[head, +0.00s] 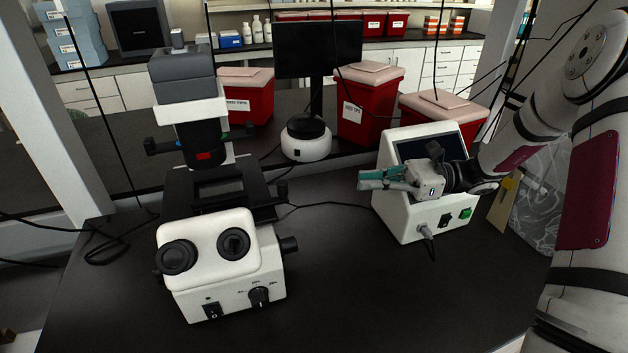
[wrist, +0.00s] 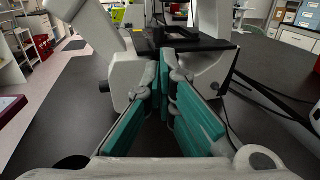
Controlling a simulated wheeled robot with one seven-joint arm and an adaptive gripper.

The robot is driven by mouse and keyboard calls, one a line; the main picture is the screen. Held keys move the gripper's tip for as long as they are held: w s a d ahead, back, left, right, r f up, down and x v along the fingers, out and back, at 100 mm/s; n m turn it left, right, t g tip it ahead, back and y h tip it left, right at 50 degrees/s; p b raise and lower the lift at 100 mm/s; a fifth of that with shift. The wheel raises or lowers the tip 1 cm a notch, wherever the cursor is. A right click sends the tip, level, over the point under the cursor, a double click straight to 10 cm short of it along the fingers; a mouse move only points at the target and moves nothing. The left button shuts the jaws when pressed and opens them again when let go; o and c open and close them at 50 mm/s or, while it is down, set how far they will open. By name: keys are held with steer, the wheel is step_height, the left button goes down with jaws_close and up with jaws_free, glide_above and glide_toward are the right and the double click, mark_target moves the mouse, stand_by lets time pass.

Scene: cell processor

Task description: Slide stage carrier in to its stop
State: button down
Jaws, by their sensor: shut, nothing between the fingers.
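The white and black microscope (head: 222,262) stands on the left of the dark bench. Its black stage with a dark frame-like carrier (head: 262,196) sits behind the eyepieces, under the dark upper column. I cannot clearly tell the carrier from the stage plate or how far in it sits. The stage also shows as a dark ledge (wrist: 205,43) ahead of the fingers in the wrist view. My gripper (head: 368,180), with teal finger pads, is shut and empty. It hangs right of the microscope, in front of the white instrument, apart from the stage. In the wrist view its fingertips (wrist: 167,66) point toward the microscope.
A white instrument box with a dark screen (head: 430,146) stands behind and beside my gripper. Red bins (head: 368,105), a small round white device (head: 306,140) and a monitor (head: 318,52) are at the back. Cables cross the bench. The front middle is clear.

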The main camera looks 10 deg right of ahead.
steer(key=p, duration=0.3)
glide_toward(286, 189)
steer(key=w+a, duration=0.1)
steer(key=a, duration=0.4)
steer(key=shift+w+a+f, duration=0.1)
steer(key=shift+w+a, duration=0.05)
steer(key=shift+a, duration=0.25)
steer(key=shift+w+a+f, duration=0.1)
steer(key=shift+w+a, duration=0.05)
steer(key=shift+a, duration=0.25)
steer(key=shift+a+r, duration=0.1)
steer(key=shift+s+a+p, duration=0.25)
steer(key=shift+a+p, duration=0.05)
steer(key=shift+a, duration=0.75)
steer(key=shift+s+a+p, duration=0.2)
steer(key=shift+a+p, duration=0.1)
steer(key=shift+a, duration=0.8)
steer(key=shift+d, duration=0.1)
